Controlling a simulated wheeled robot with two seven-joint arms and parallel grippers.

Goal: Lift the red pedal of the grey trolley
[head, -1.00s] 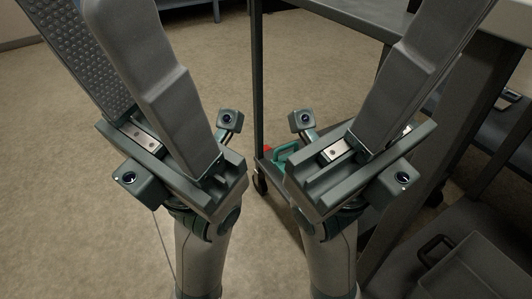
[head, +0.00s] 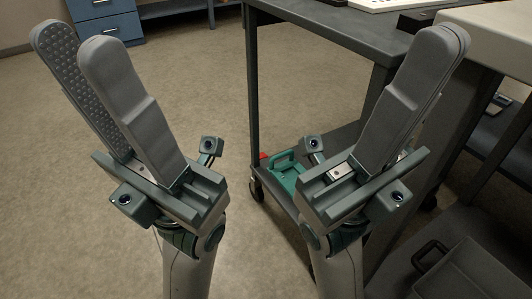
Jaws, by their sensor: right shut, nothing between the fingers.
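The grey trolley (head: 315,18) stands right of centre, with a dark post, a lower shelf and casters. A small patch of red, likely the red pedal (head: 263,156), shows low at its near left corner, just above a caster (head: 257,189). It is small and its shape is hard to tell. My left gripper (head: 74,42) is raised at the left, its two fingers apart and nothing between them, well away from the pedal. My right gripper (head: 444,40) is raised in front of the trolley, its fingers together and empty. Its arm hides part of the lower shelf.
A green handled tray (head: 286,175) sits on the trolley's lower shelf beside the red patch. A pale-topped bench (head: 495,35) stands at the right, with a grey bin (head: 465,270) low down. A blue drawer cabinet (head: 105,22) is at the back left. The floor between is clear.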

